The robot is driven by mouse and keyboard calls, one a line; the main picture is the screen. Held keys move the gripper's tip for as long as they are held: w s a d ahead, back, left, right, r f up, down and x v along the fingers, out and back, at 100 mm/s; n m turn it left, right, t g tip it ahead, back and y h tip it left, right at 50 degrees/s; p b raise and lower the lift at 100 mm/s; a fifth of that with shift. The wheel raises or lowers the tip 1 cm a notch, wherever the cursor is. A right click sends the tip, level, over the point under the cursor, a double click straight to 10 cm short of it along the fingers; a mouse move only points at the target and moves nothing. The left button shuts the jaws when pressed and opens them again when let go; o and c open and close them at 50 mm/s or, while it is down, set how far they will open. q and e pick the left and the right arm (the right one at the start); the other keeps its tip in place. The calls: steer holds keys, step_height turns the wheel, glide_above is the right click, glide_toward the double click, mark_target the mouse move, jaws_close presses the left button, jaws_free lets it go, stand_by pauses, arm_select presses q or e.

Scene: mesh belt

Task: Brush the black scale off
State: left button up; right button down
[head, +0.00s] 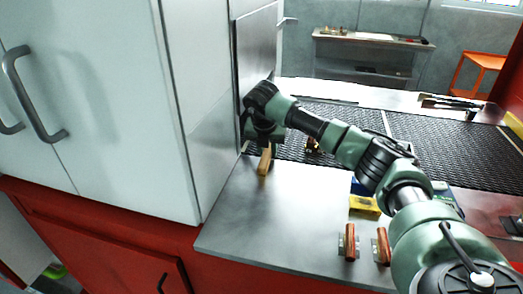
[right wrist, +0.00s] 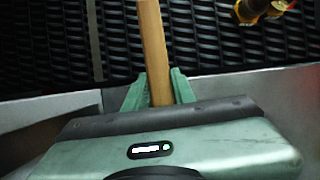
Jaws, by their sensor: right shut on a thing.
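My right gripper (head: 265,143) is at the near left end of the mesh belt, beside the white cabinet. It is shut on a light wooden handle (head: 265,160). In the right wrist view the handle (right wrist: 153,50) runs up between the two green fingers (right wrist: 158,82); whether it carries bristles cannot be seen. The dark mesh belt (head: 440,140) stretches to the right, partly hidden by my arm, and fills the top of the right wrist view (right wrist: 215,45). I cannot pick out the black scale from the dark mesh. My left gripper is not in view.
The white cabinet (head: 100,110) rises close left of the gripper. A brass-coloured piece (right wrist: 262,9) lies on the belt nearby.

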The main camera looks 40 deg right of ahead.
mark_target(299, 161)
steer(key=shift+s+d, duration=1)
steer(key=shift+s, duration=0.15)
steer(key=shift+s+d, duration=0.95)
steer(key=shift+s, duration=0.2)
steer(key=shift+s+d+f+b, duration=0.1)
steer(key=shift+s+d+b, duration=0.7)
steer(key=shift+s+d, duration=0.6)
steer(key=shift+s+a, duration=0.1)
steer(key=shift+a, duration=0.1)
steer(key=shift+r+p, duration=2.1)
steer(key=shift+r, duration=1)
step_height(299, 161, up, 3)
steer(key=shift+p, duration=1.05)
